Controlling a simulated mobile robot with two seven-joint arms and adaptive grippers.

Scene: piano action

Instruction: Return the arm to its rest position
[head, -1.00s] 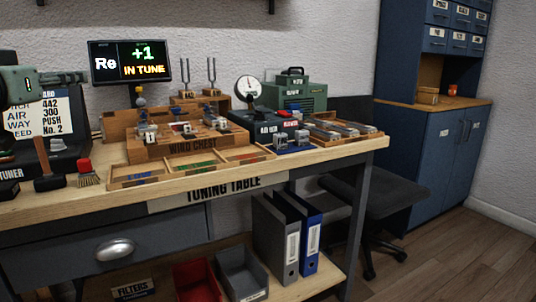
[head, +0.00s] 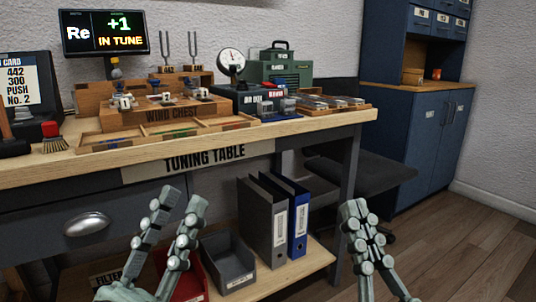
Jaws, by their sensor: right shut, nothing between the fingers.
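My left gripper (head: 181,200) is in the lower left of the head view, in front of the tuning table (head: 250,153) and below its top edge. Its two fingers point up and stand apart, with nothing between them. My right gripper (head: 354,207) is at the lower right, in front of the table's right leg. Its fingers are together and hold nothing. Neither gripper appears to touch the table. Most of both arms is out of view.
The wind chest (head: 172,115), a parts tray (head: 138,139), a gauge (head: 232,62), a green case (head: 285,70) and a brush (head: 54,138) stand on the table. Binders (head: 264,225) and bins (head: 228,262) fill the shelf below. A chair (head: 365,180) stands at the right.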

